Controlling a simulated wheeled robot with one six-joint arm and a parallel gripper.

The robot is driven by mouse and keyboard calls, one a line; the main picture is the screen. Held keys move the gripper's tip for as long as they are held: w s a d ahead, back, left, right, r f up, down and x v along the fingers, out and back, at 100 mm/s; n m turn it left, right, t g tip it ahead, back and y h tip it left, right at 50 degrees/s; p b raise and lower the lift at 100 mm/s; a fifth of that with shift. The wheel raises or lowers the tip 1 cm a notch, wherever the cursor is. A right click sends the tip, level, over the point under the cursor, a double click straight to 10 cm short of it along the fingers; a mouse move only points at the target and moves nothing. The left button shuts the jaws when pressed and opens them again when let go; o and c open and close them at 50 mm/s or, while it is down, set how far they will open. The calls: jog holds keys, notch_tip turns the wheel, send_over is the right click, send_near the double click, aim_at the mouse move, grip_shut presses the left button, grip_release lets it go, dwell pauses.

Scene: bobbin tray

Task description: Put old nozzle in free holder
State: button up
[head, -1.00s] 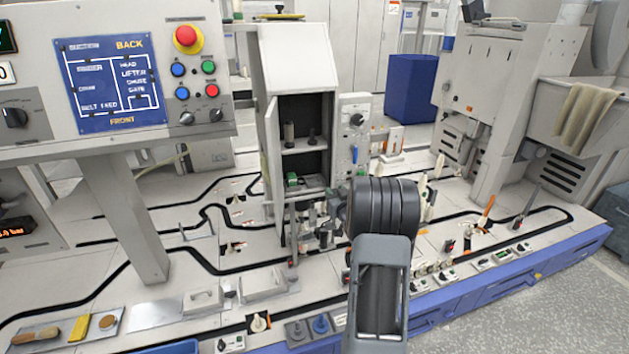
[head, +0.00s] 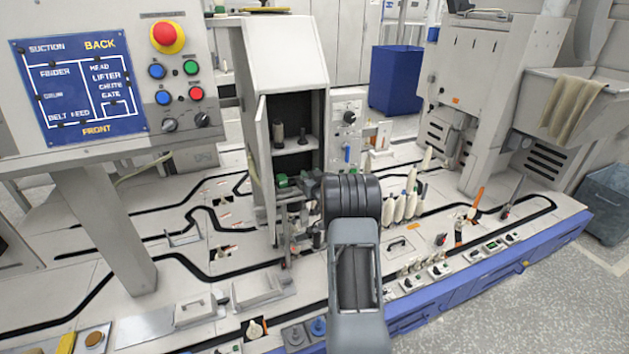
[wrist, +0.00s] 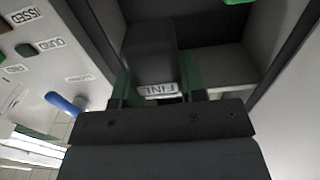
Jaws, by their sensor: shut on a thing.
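In the wrist view my gripper (wrist: 157,84) has its green-padded fingers shut on a dark, blocky piece (wrist: 150,58), which I take to be the old nozzle. Its far end blends into the dark cabinet interior, so its full shape is unclear. A white label reading "FINE", upside down, shows between the fingers; I cannot tell what it is fixed to. In the head view my arm hides most of the gripper and the held piece. The open cabinet (head: 281,55) holds two dark upright pieces on its upper shelf, a taller one (head: 278,135) and a shorter one (head: 302,136). I cannot make out a free holder.
A green item (head: 282,181) lies low in the cabinet. A white control box (head: 347,107) with a black knob and blue lever stands close at the cabinet's right. White spindle-shaped pieces (head: 400,208) stand right of my arm. The cabinet walls leave narrow room.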

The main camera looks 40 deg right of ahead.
jog(key=p+x, duration=0.1)
jog(key=x, duration=0.6)
jog(key=shift+w+d, duration=0.1)
jog(key=shift+w, duration=0.1)
jog(key=shift+f+b, duration=0.55)
jog(key=shift+b, duration=0.15)
jog(key=shift+f+b, duration=0.25)
jog(key=shift+b, duration=0.3)
dwell(0.8)
jog(key=shift+f+b, duration=0.7)
jog(key=shift+f, duration=0.05)
jog(key=o, duration=1)
jog(key=shift+s, duration=0.15)
